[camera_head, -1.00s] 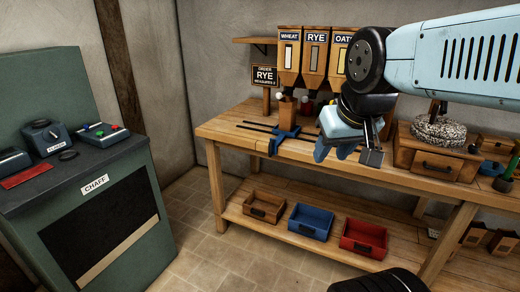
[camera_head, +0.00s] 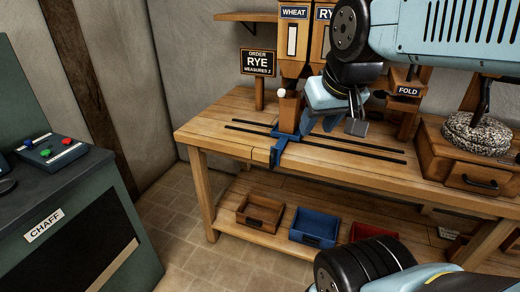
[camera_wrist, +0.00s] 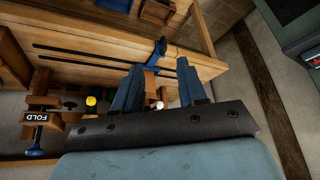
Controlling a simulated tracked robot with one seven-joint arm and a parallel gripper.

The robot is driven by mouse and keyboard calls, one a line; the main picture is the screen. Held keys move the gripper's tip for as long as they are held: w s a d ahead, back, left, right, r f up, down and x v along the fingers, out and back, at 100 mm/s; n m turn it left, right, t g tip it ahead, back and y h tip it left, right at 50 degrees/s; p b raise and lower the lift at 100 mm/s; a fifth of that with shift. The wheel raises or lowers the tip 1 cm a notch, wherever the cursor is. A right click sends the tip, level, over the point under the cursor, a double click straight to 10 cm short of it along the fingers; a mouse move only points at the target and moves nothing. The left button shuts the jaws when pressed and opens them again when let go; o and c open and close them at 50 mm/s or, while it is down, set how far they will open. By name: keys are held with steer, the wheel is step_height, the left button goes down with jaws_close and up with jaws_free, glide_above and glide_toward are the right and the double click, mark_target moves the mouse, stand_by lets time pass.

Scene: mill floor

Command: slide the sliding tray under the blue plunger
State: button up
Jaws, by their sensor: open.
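The blue sliding tray (camera_head: 284,148) sits across two dark rails on the workbench, under the WHEAT hopper. A wooden cup (camera_head: 289,112) stands on it. My gripper (camera_head: 338,124) is open and empty, just right of the cup. In the wrist view the tray's blue front end (camera_wrist: 159,47) and the cup (camera_wrist: 151,78) show between my two blue fingers (camera_wrist: 158,88); I cannot tell whether they touch. A blue round part (camera_wrist: 35,153) shows at the FOLD station in the wrist view, possibly the blue plunger. In the head view my arm hides that part.
The rails (camera_head: 340,146) run right along the workbench (camera_head: 230,120) toward the FOLD sign (camera_head: 408,91). A wooden drawer box (camera_head: 470,172) with a stone stands farther right. An order sign (camera_head: 258,63) reads RYE, measures 2. A CHAFF cabinet (camera_head: 70,220) stands left.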

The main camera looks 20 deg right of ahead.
steer(key=shift+w, duration=0.5)
steer(key=n+g+h, duration=0.3)
steer(key=n, duration=2.3)
glide_above(271, 166)
steer(key=s+a, duration=0.3)
steer(key=a, duration=0.1)
step_height(271, 166, down, 19)
steer(key=shift+n, duration=0.3)
steer(key=x, duration=0.9)
steer(key=w+d+x, duration=0.1)
steer(key=x, duration=0.3)
steer(key=shift+f, duration=0.1)
